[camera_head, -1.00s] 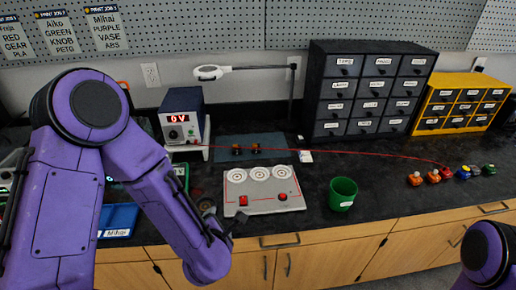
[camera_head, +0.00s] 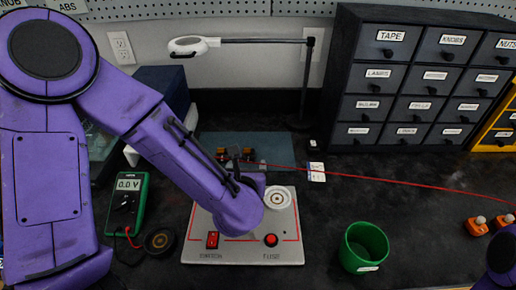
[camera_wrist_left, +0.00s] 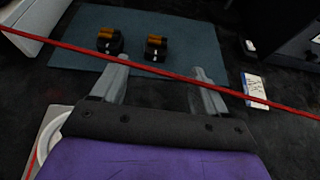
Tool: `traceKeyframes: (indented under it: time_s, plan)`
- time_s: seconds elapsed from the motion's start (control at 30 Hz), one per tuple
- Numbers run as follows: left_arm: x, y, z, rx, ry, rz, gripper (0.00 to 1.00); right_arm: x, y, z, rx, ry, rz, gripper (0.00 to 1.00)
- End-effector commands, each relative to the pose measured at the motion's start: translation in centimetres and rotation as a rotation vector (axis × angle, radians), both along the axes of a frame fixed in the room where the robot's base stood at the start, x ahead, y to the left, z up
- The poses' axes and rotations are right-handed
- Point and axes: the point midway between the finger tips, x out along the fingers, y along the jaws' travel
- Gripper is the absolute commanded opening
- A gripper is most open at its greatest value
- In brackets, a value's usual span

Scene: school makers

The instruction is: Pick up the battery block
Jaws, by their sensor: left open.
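Two small black blocks with orange-brown cylinders on top, which look like battery blocks, stand side by side on a blue-grey mat (camera_head: 282,146). In the left wrist view, the left block (camera_wrist_left: 109,41) and the right block (camera_wrist_left: 155,48) lie just beyond my left gripper (camera_wrist_left: 160,67). Its two grey fingers are spread and empty, apart from both blocks. In the head view, my left gripper (camera_head: 238,158) partly covers the blocks. A taut red wire (camera_wrist_left: 165,73) crosses the wrist view over the fingers. My right gripper is not in view.
A grey panel (camera_head: 286,255) with dials and red switches lies under my left arm. A green multimeter (camera_head: 128,200) is at left, a green cup (camera_head: 352,265) at right. A lamp (camera_head: 188,45) and dark drawers (camera_head: 345,75) stand behind. A white card (camera_head: 316,172) lies beside the mat.

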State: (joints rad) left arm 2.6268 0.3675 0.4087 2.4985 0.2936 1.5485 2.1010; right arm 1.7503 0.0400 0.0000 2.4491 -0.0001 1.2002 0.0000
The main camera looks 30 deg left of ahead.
Motion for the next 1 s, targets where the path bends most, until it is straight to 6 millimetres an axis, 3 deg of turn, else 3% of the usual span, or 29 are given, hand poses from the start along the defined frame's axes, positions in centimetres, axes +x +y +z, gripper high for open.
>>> traceKeyframes:
  time_s: [0.6,0.87,0.9,1.0]
  plan:
    - [8.0,3.7,-3.9,-0.002,-0.003,0.003,0.74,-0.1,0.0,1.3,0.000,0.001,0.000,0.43]
    - [8.7,4.1,-4.3,-0.004,-0.003,0.002,0.74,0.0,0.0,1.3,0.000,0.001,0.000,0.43]
    - [8.7,4.0,-4.3,-0.004,-0.003,0.002,0.70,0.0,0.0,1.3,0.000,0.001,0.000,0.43]
    - [8.6,4.0,-4.3,-0.004,-0.003,0.002,0.38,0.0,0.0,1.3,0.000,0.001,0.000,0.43]
